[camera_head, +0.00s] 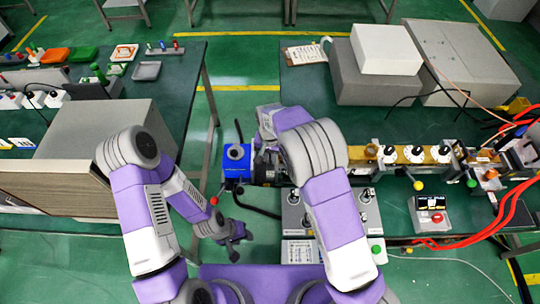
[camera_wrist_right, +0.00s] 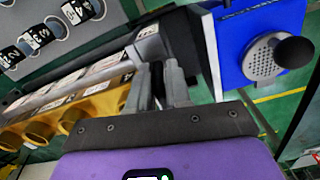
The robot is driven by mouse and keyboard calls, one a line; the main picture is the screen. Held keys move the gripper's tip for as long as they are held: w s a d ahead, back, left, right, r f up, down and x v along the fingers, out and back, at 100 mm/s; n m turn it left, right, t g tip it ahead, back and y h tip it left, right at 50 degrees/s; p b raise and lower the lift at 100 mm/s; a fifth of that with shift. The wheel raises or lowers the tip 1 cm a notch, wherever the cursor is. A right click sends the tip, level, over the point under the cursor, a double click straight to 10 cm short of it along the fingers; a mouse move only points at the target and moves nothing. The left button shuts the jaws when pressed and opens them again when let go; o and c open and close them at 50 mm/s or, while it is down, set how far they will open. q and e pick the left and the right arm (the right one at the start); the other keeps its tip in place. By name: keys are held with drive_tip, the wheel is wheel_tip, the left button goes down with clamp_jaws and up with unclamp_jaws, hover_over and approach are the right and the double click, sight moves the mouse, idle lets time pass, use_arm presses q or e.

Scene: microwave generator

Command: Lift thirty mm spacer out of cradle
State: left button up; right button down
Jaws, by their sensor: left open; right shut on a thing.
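In the right wrist view my right gripper (camera_wrist_right: 159,82) is shut, with a narrow dark piece between its two grey fingers. That piece fits the spacer (camera_wrist_right: 158,88), but most of it is hidden by the fingers. The fingers are close beside a grey block at the end of the brass-coloured waveguide line (camera_wrist_right: 70,115). I cannot tell the cradle apart from the dark parts there. In the head view the right gripper is largely covered by my right arm, to the right of the blue unit. My left gripper (camera_head: 232,234) is open and empty, low over the floor gap between the benches.
The blue unit (camera_head: 237,161) with a black knob (camera_wrist_right: 295,52) stands close by. The brass line (camera_head: 412,155) with several white-and-black knobs runs right. A grey panel (camera_head: 297,215), a display box (camera_head: 430,214) and red hoses (camera_head: 505,210) lie nearby. Large grey boxes (camera_head: 463,62) stand behind.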

drive_tip(key=shift+a, duration=1.3)
drive_tip(key=c, duration=1)
unclamp_jaws()
drive_tip(key=shift+r+p, duration=0.35)
drive_tip(key=shift+r, duration=3.5)
